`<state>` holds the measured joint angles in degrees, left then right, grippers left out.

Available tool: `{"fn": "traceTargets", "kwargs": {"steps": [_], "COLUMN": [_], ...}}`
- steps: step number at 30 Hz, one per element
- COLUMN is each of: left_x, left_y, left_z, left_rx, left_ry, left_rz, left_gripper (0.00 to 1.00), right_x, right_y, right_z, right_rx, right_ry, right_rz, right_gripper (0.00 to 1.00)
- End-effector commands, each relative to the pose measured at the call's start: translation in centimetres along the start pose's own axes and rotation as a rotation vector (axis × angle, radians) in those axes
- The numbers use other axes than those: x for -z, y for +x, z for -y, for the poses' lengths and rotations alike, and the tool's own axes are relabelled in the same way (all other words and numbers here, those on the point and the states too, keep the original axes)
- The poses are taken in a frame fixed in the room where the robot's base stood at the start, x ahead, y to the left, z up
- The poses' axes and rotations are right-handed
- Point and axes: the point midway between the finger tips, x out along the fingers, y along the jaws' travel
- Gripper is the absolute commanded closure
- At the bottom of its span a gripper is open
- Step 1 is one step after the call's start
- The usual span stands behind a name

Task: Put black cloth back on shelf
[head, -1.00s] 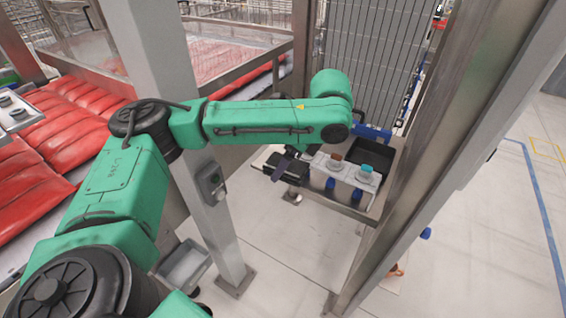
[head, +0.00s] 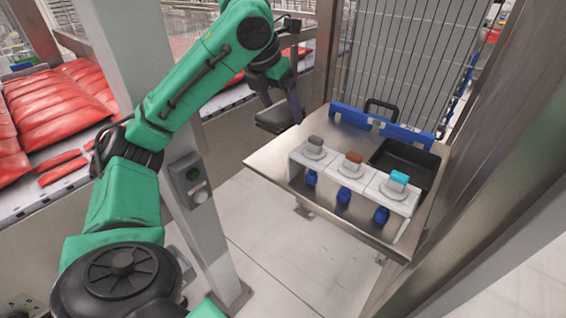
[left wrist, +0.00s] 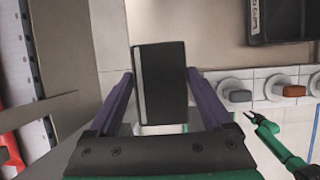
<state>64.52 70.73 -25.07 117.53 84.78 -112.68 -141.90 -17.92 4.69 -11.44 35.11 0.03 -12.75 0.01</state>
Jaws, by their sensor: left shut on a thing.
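The black cloth shows as a dark flat block (left wrist: 163,82) with a pale stripe along its left side. My left gripper (left wrist: 158,92) is shut on it, with a purple finger on each side. In the head view the left gripper (head: 278,104) holds the cloth (head: 270,122) at the left edge of the steel shelf (head: 262,162); I cannot tell whether they touch. A small green arm with a dark forked tip (left wrist: 250,117) shows in the left wrist view. It looks like my right gripper, but its jaws are too small to read.
On the shelf stand a white rack (head: 353,185) with grey, orange and cyan-topped pieces, a black tray (head: 405,165) and a blue holder (head: 380,124). The shelf's left part is bare. A steel post (head: 160,110) stands at left, a wide frame (head: 480,170) at right.

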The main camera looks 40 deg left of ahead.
Motion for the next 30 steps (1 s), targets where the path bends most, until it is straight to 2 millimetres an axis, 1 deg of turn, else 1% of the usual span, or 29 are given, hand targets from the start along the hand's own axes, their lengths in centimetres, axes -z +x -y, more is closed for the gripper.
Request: {"fn": "traceTargets", "kwargs": {"steps": [1, 3, 8, 12, 15, 22, 23, 24, 30], "left_x": [1.0, 1.7, 2.5, 3.7, 3.9, 3.9, 3.9, 3.9, 3.8], "left_y": [2.1, 3.7, 5.8, 8.4, 9.1, 9.1, 9.1, 9.0, 9.0], "left_z": [-0.2, -0.2, -0.1, -0.1, -0.1, 0.0, 0.0, 0.0, 0.0], "left_rx": [-0.008, -0.007, -0.004, -0.006, -0.003, -0.002, -0.002, -0.002, -0.002], "left_ry": [-0.002, -0.002, -0.002, -0.001, -0.001, -0.001, -0.001, -0.001, -0.001], "left_rz": [-0.006, -0.006, -0.003, -0.005, -0.002, -0.002, -0.002, -0.002, -0.001], "left_gripper": [0.61, 0.61, 0.61, 0.61, 0.61, 0.61, 0.09, 0.0, 0.0], "right_x": [-0.1, 0.1, 1.3, 1.4, 1.4, 1.3, 1.3, 1.3, 1.2], "right_y": [1.3, 2.0, 2.8, 4.1, 4.3, 4.2, 4.2, 4.1, 4.1], "right_z": [0.1, 0.1, 0.1, 0.1, 0.1, 0.1, 0.1, 0.1, 0.1], "right_rx": [0.001, 0.001, 0.0, 0.0, 0.0, 0.0, 0.0, 0.0, 0.0], "right_ry": [0.0, 0.0, 0.001, 0.001, 0.001, 0.001, 0.001, 0.0, 0.0], "right_rz": [0.001, -0.004, -0.025, -0.028, -0.028, -0.026, -0.026, -0.026, -0.024], "right_gripper": [0.5, 0.5, 0.5, 0.5, 0.5, 0.5, 0.5, 0.5, 0.5]}}
